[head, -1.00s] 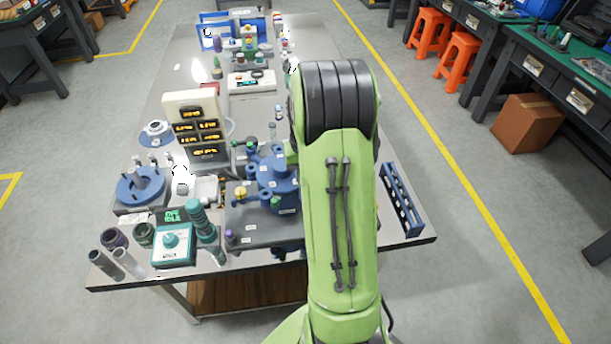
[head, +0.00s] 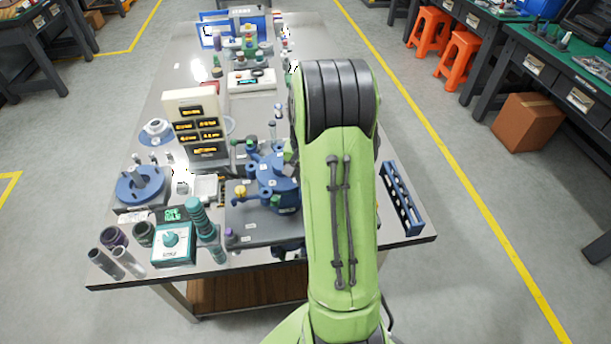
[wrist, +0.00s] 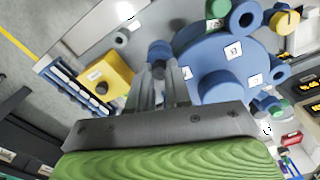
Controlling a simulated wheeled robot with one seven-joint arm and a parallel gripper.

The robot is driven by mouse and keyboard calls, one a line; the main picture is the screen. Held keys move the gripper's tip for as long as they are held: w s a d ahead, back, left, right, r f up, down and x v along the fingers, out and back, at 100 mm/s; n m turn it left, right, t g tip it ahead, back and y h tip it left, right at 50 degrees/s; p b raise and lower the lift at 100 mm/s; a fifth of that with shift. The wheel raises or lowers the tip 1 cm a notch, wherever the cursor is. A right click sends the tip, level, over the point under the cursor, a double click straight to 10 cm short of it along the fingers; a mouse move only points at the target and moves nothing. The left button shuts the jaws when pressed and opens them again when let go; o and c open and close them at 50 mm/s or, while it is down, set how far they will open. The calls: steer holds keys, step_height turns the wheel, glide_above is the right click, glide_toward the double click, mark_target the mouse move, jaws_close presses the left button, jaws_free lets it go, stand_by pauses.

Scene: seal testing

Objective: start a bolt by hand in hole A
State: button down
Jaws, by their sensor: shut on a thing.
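A blue round housing (head: 270,172) with lugs and white labels sits on a grey plate (head: 255,232) on the table. It also fills the upper right of the wrist view (wrist: 221,82), where several lugs show around its rim. My gripper (wrist: 160,72) is shut at its left side, with its fingertips against or just above a dark blue round part (wrist: 160,50). The bolt between the fingers is mostly hidden, and I cannot tell how deep it sits. The label letters are too small to read, so hole A cannot be singled out. In the head view my arm hides the gripper.
A yellow box with a black button (wrist: 117,72) and a blue rack (wrist: 60,78) stand close to my gripper. Left of the plate are a teal device (head: 172,244) and a ribbed teal cylinder (head: 197,218). A beige display unit (head: 182,101) stands behind.

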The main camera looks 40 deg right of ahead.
steer(key=m, duration=0.4)
steer(key=shift+m, duration=0.7)
steer(key=c, duration=1)
jaws_free()
steer(key=shift+m, duration=0.3)
step_height(320, 180, up, 9)
steer(key=p, duration=0.7)
steer(key=shift+p, duration=0.35)
